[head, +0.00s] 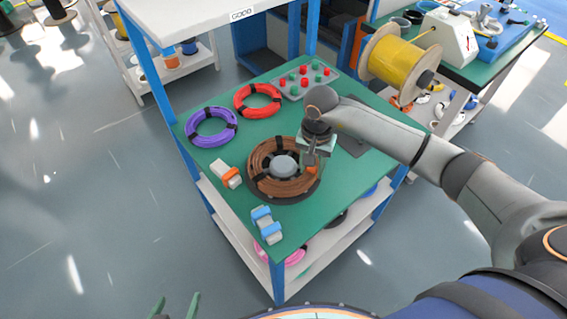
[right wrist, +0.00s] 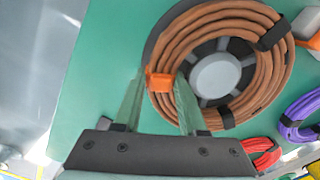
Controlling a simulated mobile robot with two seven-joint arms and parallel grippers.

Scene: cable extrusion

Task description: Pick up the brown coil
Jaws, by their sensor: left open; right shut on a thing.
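The brown coil (head: 268,184) lies flat on the green table, around a grey round hub (head: 284,166) on a dark disc. Black bands wrap it. In the right wrist view the coil (right wrist: 272,85) fills the upper right, with an orange band (right wrist: 159,82) between the fingertips. My right gripper (head: 311,172) reaches down at the coil's right side. In the right wrist view its fingers (right wrist: 160,90) are shut on the coil's near edge. My left gripper (head: 176,309) shows only as green fingertips at the bottom edge, apart and empty, away from the coil.
A purple coil (head: 190,127) and a red coil (head: 246,106) lie behind the brown one. A button panel (head: 306,80) is at the back. Two small grey devices, one with orange (head: 229,175) and one with blue (head: 266,224), sit at the left edge. An upper shelf (head: 190,18) overhangs the back.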

